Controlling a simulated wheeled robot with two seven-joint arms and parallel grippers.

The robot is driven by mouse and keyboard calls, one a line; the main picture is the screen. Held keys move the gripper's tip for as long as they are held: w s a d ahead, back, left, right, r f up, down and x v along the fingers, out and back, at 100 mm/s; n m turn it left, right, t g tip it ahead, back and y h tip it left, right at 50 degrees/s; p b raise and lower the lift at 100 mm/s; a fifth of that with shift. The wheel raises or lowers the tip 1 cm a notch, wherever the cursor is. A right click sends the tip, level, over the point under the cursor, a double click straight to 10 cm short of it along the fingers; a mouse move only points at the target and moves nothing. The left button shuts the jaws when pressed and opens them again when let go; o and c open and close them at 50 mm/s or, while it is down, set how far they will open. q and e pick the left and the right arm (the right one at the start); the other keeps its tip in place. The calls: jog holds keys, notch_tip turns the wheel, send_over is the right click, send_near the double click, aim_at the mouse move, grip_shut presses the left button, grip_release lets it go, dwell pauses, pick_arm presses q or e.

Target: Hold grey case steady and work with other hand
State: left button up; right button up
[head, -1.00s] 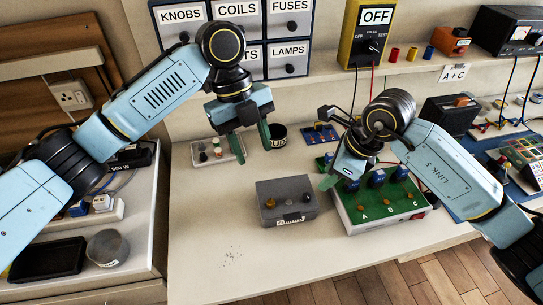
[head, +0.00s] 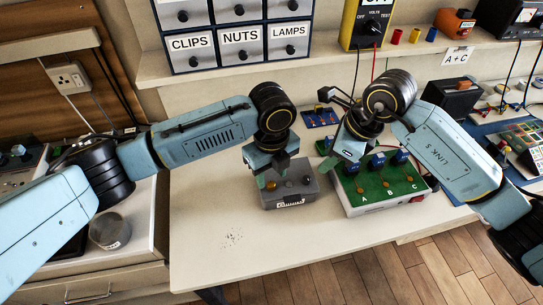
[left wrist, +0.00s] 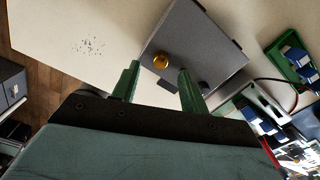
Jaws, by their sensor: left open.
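The grey case (head: 290,195) sits on the bench, left of the green board. It has a gold knob and a dark knob on top.
The green board (head: 380,190), marked A, B and C and carrying blue parts, stands right of the case. A yellow meter (head: 366,25) and labelled drawers (head: 240,40) are behind. The bench's front left is clear except for dark specks (head: 232,238).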

aim_at(308, 180)
pick_arm(q)
jog(key=shift+f, duration=1.3)
jog(key=shift+c, duration=0.3)
grip_shut()
pick_arm(e)
jog(key=shift+o, duration=0.4)
jog(key=shift+s+a+r+m+t+h, duration=0.2)
jog(key=shift+a+r+m+t+h, duration=0.15)
jog(key=shift+r+m, duration=0.35)
jog(key=a+f+m, duration=0.1)
jog(key=f+m, duration=0.1)
jog(key=f, duration=0.1)
jog(key=f+m+t, duration=0.1)
jog(key=f+m, duration=0.2)
jog(key=f, duration=0.1)
jog(key=a+f+m+t+h, duration=0.1)
jog(key=f+m, duration=0.1)
jog(key=f, duration=0.1)
jog(key=shift+w+a+f+m, duration=0.15)
jog(key=shift+w+a+m, duration=0.1)
jog(key=shift+a+m, duration=0.05)
